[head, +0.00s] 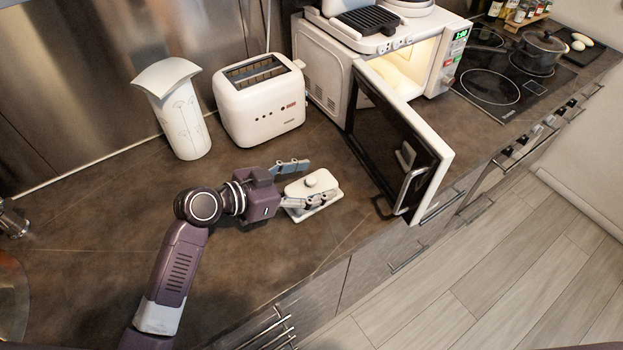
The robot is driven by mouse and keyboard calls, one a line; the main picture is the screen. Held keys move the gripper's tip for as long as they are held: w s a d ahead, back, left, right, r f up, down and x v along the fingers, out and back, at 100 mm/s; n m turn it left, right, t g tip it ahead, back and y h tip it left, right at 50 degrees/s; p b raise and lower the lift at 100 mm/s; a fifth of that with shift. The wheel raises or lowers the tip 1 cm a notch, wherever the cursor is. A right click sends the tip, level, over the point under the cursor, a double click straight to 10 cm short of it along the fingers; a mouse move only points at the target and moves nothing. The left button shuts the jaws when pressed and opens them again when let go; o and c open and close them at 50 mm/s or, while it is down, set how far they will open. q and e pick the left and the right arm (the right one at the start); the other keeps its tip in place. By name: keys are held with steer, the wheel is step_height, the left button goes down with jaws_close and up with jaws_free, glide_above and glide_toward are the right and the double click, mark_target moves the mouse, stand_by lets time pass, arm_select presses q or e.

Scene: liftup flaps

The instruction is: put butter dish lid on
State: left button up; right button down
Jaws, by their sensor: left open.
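The white butter dish lid (323,188), with a round knob on top, is over the white butter dish (318,210) on the dark counter. The lid appears to rest on the dish; its exact seating cannot be told, as a finger covers part of the near side. My left gripper (308,182) is open at the lid. One finger is beyond its far left side and the other along its near side. Whether either finger touches the lid is unclear. My right gripper is not in view.
The microwave (322,62) has its door (430,150) swung open over the counter, just right of the butter dish. A white toaster (262,110) and a white patterned container (183,118) stand behind. The counter (90,240) is clear left of my arm.

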arm_select(q)
steer(key=shift+r+p, duration=0.5)
steer(key=shift+r, duration=0.05)
steer(key=shift+a+r, duration=0.15)
steer(key=shift+r, duration=0.1)
steer(key=b+v, duration=0.2)
steer(key=v, duration=0.9)
steer(key=shift+s+a, duration=0.25)
steer(key=shift+r, duration=0.1)
